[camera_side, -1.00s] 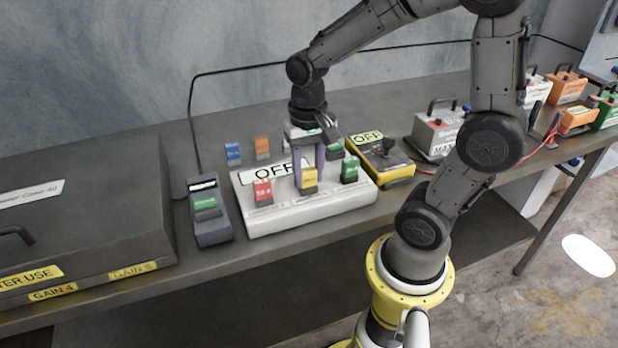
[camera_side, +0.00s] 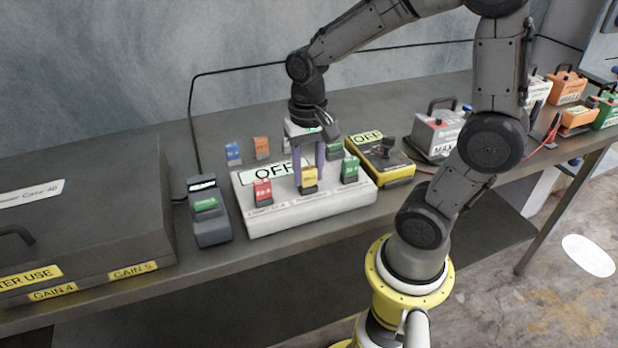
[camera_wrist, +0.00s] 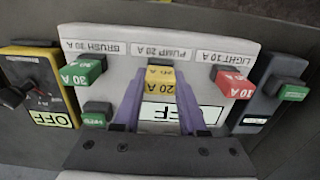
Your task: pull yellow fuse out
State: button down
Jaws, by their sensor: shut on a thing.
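The yellow fuse (camera_side: 309,179) sits at the middle of the front row on the white fuse panel (camera_side: 265,224). It also shows in the wrist view (camera_wrist: 159,82), marked 20 A, under the label PUMP 20 A. My gripper (camera_side: 309,174) points down over the panel, its purple fingers shut on the yellow fuse from both sides. In the wrist view the fingers (camera_wrist: 158,98) reach along both sides of it. The fuse's lower end still appears at its slot; I cannot tell whether it has lifted at all.
A red fuse (camera_side: 262,192) stands left of the yellow one and a green fuse (camera_side: 349,168) right. A grey box with a green fuse (camera_side: 206,205) stands left of the panel, a yellow switch box (camera_side: 380,160) right. Blue (camera_side: 233,153) and orange (camera_side: 261,147) fuses stand behind.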

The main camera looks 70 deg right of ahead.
aim_at(308, 168)
jog(key=shift+r, duration=0.55)
dwell(0.9)
jog(key=shift+r, duration=2.75)
